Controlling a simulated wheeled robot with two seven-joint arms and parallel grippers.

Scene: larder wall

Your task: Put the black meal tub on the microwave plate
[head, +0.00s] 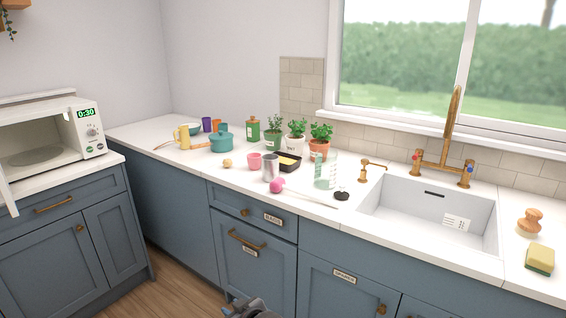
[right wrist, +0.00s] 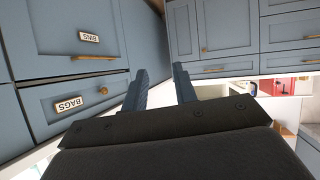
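The black meal tub (head: 289,164), with yellowish food in it, sits on the white counter behind the metal cup. The microwave plate (head: 30,157) lies inside the white microwave (head: 88,135) at the left, whose door (head: 8,194) stands open. My right gripper (head: 247,306) is low at the bottom edge of the head view, in front of the drawers and well below the tub. In the right wrist view its two fingers (right wrist: 160,75) are apart with nothing between them. My left gripper is not in view.
Near the tub stand a metal cup (head: 271,167), a pink cup (head: 254,161), a glass jug (head: 325,171), a teal pot (head: 221,141) and potted herbs (head: 296,134). A pink ball-like item (head: 277,185) lies in front. The sink (head: 430,211) is at the right.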

